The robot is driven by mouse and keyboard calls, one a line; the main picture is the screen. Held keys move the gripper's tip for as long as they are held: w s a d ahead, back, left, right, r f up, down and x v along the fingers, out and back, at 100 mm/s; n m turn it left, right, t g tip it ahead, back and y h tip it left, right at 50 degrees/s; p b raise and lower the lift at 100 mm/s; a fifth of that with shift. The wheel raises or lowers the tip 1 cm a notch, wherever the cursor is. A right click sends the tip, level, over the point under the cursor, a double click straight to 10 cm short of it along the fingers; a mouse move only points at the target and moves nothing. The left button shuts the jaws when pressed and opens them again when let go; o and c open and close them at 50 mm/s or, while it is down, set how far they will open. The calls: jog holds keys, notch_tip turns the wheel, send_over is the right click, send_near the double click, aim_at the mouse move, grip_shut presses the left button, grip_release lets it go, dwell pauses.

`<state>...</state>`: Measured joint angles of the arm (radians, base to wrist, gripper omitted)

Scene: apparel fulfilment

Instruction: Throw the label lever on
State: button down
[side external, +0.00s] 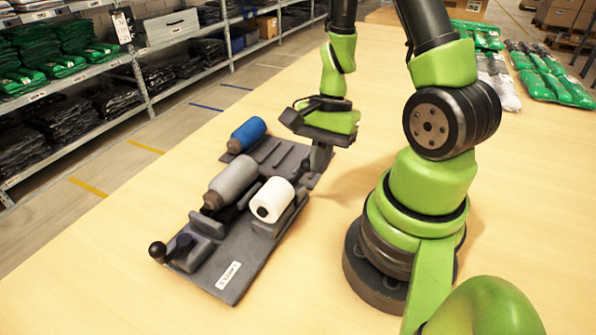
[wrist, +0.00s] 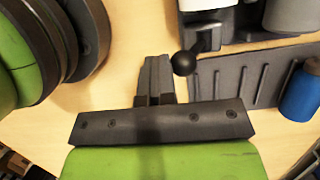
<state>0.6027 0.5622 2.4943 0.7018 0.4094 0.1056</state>
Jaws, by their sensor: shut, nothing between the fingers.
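My gripper (side external: 320,158) is shut and empty, pointing down at the right end of the grey label device (side external: 215,285). In the wrist view its closed fingers (wrist: 156,78) are just left of a lever with a black ball knob (wrist: 183,63). The knob looks very near the fingertips; I cannot tell if they touch. Its short stem runs to a grey block (wrist: 207,38). The side view does not clearly show this knob, near my gripper. Another black ball knob (side external: 157,250) stands at the device's left end. A white label plate (side external: 229,274) is on its front; its text is too small to read.
The device carries a grey roll (side external: 233,180) and a white roll (side external: 272,199). A blue roll (side external: 247,134) sits behind on a ribbed plate (wrist: 250,78). Bagged green garments (side external: 555,80) lie at the table's far right. The front of the wooden table (side external: 90,295) is clear.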

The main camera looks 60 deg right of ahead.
jog(key=shift+w+r, duration=0.25)
jog(key=shift+w, duration=0.45)
jog(key=shift+w+r, duration=0.15)
jog(key=shift+w, duration=0.5)
jog(key=shift+w, duration=1.15)
jog(key=shift+s+r, duration=0.35)
jog(key=shift+r, duration=0.8)
jog(key=shift+s+r, duration=0.35)
jog(key=shift+r, duration=0.75)
jog(key=shift+s+r, duration=0.35)
jog(key=shift+r, duration=0.8)
jog(key=shift+r, duration=0.1)
